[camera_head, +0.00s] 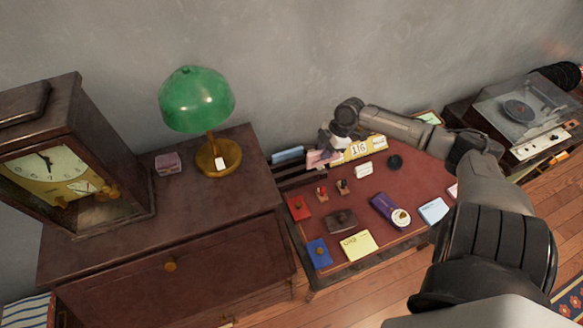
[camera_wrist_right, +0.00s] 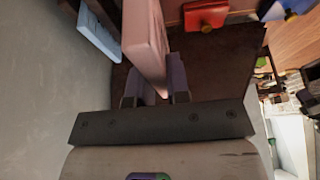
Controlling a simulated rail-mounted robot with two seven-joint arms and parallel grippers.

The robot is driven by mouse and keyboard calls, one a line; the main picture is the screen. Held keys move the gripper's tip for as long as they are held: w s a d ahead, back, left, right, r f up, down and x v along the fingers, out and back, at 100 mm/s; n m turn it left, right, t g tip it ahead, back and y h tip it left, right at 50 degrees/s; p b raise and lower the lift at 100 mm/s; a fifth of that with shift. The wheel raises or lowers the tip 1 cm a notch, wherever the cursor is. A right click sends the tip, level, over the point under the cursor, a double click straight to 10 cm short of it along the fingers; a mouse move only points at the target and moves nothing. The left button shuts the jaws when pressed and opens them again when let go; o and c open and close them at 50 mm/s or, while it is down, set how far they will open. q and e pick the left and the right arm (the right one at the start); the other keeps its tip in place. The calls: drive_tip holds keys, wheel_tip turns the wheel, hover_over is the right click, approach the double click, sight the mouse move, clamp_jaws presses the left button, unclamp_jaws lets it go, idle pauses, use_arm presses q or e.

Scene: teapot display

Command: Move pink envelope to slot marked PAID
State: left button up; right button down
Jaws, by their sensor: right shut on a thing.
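The pink envelope (camera_head: 318,159) is at the back left of the red-topped desk, near the wall. My right gripper (camera_head: 329,148) is shut on it. In the right wrist view the pink envelope (camera_wrist_right: 146,38) stands edge-on between the two fingers (camera_wrist_right: 156,92). A dark slatted rack (camera_head: 290,172) is at the desk's back left corner, just left of the envelope. A blue envelope (camera_head: 288,155) is at the rack and also shows in the right wrist view (camera_wrist_right: 97,33). No PAID mark is readable. My left gripper is not in view.
A cream calendar (camera_head: 358,149) stands right of the envelope. A red booklet (camera_head: 299,207), small stamps and a purple case (camera_head: 384,207) lie on the desk. A cabinet with a green lamp (camera_head: 198,100) adjoins on the left. The wall is close behind.

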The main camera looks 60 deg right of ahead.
drive_tip(key=b, duration=0.3)
hover_over(292, 161)
drive_tip(key=s+a, duration=0.1)
drive_tip(key=s, duration=0.1)
wheel_tip(292, 161, down, 6)
drive_tip(key=shift+d+x, duration=0.15)
drive_tip(key=shift+x, duration=1.05)
drive_tip(key=shift+d+x, duration=0.2)
drive_tip(key=shift+x, duration=0.95)
drive_tip(key=shift+s+f, duration=0.1)
drive_tip(key=shift+f, duration=0.05)
drive_tip(key=shift+f+b, duration=0.2)
drive_tip(key=shift+b, duration=0.1)
drive_tip(key=c, duration=1.4)
unclamp_jaws()
